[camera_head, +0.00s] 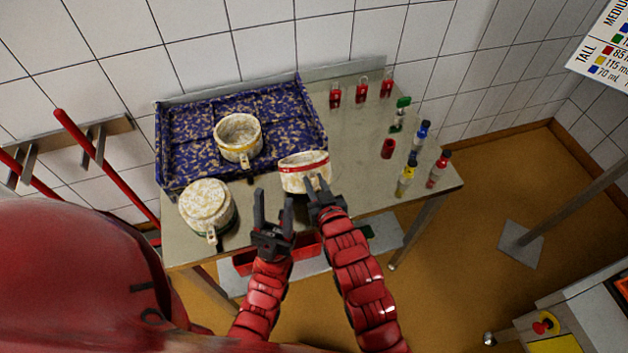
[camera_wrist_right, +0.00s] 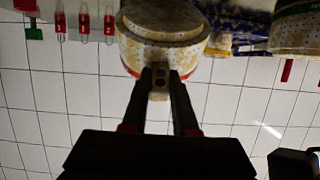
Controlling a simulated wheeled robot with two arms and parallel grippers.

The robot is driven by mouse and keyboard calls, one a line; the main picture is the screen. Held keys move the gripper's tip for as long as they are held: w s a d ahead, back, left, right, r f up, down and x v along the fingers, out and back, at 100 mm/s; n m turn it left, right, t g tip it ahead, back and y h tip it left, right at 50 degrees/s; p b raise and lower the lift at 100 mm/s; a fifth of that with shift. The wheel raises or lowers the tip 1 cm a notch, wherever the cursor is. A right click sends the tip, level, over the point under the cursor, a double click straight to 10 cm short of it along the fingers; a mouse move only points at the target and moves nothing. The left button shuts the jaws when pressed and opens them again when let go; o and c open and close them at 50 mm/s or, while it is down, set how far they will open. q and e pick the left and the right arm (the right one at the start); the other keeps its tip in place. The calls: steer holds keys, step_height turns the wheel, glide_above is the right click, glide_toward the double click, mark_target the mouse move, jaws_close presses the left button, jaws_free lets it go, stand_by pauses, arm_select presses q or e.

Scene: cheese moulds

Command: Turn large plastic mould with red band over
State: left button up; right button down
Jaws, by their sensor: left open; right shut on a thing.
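The large plastic mould with the red band (camera_head: 304,182) is whitish and speckled, near the table's front edge in the head view. Its red band runs near the upper rim. My right gripper (camera_head: 319,190) is shut on its handle. In the right wrist view the mould (camera_wrist_right: 165,45) fills the top centre, with the jaws (camera_wrist_right: 160,75) around the handle and a flat round face showing. I cannot tell surely whether it touches the table. My left gripper (camera_head: 272,212) is open and empty, left of the mould and in front of it.
A yellow-banded mould (camera_head: 238,150) stands open-side up on the blue speckled tray (camera_head: 180,152). A green-banded mould (camera_head: 205,205) sits at the table's front left. Bottles (camera_head: 406,180) and red clips (camera_head: 361,90) stand to the right. The table's (camera_head: 358,150) middle right is mostly clear.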

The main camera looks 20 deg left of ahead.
steer(key=shift+s+d+f+t+y+b, duration=0.2)
steer(key=shift+f+t+y+b, duration=0.15)
steer(key=shift+f+t+b, duration=0.45)
steer(key=shift+s+d+f+t+y+b, duration=0.1)
steer(key=shift+s+f+t+y+b, duration=0.15)
steer(key=shift+f+b, duration=0.7)
steer(key=shift+s+d+f+t+y+b, duration=0.2)
steer(key=shift+f+t+y+b, duration=0.25)
steer(key=shift+b, duration=0.8)
steer(key=f+t+y+b, duration=0.1)
steer(key=f+b, duration=0.1)
steer(key=b, duration=0.3)
steer(key=f+t+y+b, duration=0.1)
steer(key=f+t+b, duration=0.1)
steer(key=b, duration=0.4)
steer(key=shift+s+d+f, duration=0.1)
steer(key=shift+s+f, duration=0.1)
steer(key=shift+f, duration=0.6)
steer(key=shift+f+t+y+b, duration=0.15)
steer(key=shift+t+y+b, duration=0.15)
steer(key=shift+b, duration=0.2)
steer(key=c, duration=0.6)
jaws_free()
steer(key=shift+s, duration=0.15)
